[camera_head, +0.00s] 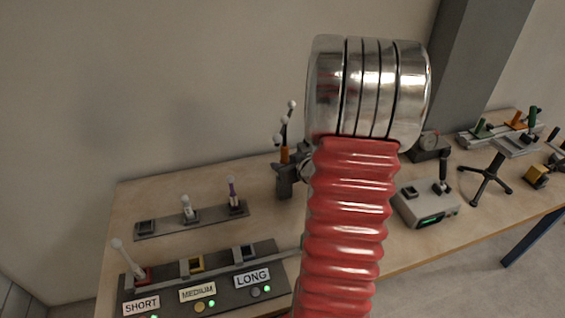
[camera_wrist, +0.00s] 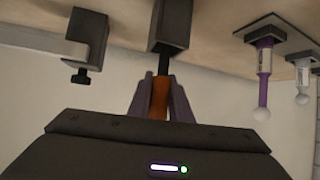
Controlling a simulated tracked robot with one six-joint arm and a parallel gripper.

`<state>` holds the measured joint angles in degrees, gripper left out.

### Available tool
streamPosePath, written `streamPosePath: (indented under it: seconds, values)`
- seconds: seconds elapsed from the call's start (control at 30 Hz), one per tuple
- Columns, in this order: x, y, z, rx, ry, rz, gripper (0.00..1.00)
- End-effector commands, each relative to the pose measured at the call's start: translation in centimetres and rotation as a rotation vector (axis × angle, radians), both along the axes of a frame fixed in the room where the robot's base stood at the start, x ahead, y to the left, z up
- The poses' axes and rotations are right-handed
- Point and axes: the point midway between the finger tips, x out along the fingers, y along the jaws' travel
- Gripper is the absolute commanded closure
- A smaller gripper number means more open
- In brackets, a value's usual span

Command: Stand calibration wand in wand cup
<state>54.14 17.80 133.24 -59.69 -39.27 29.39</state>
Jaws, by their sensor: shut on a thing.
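The wand (camera_head: 284,155) has an orange grip and several pale balls at its upper end. It is roughly upright near the back of the table. In the wrist view, which looks upside down, my gripper (camera_wrist: 160,82) is shut on the wand's orange grip (camera_wrist: 159,101). A black shaft runs from that grip to a dark grey block (camera_wrist: 171,22), probably the wand cup; the block also shows under the wand in the head view (camera_head: 287,187). I cannot tell how deep the shaft sits. My red arm hides most of the gripper in the head view.
A rack (camera_head: 225,290) labelled SHORT, MEDIUM and LONG stands in front. A strip of holders (camera_head: 165,228) with a white and a purple-banded wand lies behind it. A grey box (camera_head: 425,205) with a lever is to the right. A bracket (camera_wrist: 92,35) is beside the block.

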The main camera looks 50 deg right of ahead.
Motion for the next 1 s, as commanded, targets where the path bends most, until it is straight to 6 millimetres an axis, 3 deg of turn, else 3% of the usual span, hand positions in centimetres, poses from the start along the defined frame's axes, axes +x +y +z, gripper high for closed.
streamPosePath:
  seconds: [0.33,0.37,0.63,1.0]
  values:
    - [0.02,0.00,-0.10,0.000,-0.001,0.000,1.00]
    - [0.02,0.00,-0.10,0.000,-0.001,0.000,0.81]
    - [0.03,0.02,-0.10,-0.001,-0.001,0.001,0.62]
    - [-0.18,0.06,0.02,0.000,0.000,0.000,0.60]
